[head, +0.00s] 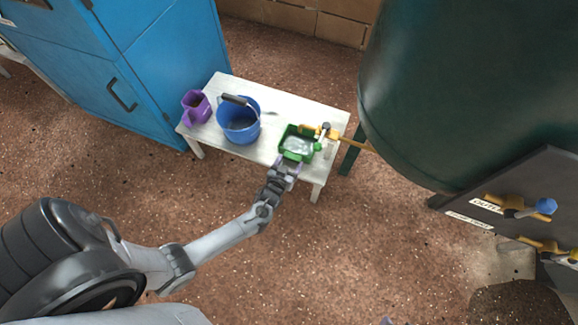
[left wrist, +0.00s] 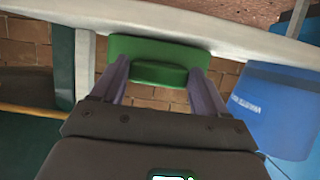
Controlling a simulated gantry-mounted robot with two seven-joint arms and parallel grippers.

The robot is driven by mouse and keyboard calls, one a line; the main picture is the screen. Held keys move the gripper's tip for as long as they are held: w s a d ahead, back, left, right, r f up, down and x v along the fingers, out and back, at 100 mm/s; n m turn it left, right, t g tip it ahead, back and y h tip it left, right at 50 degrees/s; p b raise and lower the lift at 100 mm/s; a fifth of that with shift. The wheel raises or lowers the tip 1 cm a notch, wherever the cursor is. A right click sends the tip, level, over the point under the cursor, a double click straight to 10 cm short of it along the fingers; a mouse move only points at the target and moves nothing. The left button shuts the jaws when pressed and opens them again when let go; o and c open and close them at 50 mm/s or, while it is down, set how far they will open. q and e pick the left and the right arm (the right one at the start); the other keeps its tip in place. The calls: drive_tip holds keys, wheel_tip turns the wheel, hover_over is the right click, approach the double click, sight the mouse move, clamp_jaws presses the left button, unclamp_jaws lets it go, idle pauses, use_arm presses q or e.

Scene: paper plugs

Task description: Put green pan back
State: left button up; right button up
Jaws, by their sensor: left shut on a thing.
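The green pan (head: 297,143) is a small open box at the right end of the white table, with something pale and shiny inside. My left gripper (head: 284,170) reaches it from the near side and is shut on it. In the left wrist view, the pan (left wrist: 160,48) has a rounded green part between the two purple fingers (left wrist: 160,78). Whether the pan rests on the table or is just above it, I cannot tell. A small purple tip at the bottom edge of the head view may be my right gripper (head: 386,321); its jaws are hidden.
On the white table (head: 275,101) stand a blue bucket (head: 238,127) and a purple jug (head: 195,104). A yellow tap pipe (head: 340,138) from the dark green tank (head: 455,95) reaches over beside the pan. A blue cabinet (head: 150,70) stands behind left. The floor in front is clear.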

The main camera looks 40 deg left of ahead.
use_arm(q)
drive_tip(key=shift+f, duration=0.1)
drive_tip(key=shift+f, duration=0.1)
drive_tip(key=o, duration=1.3)
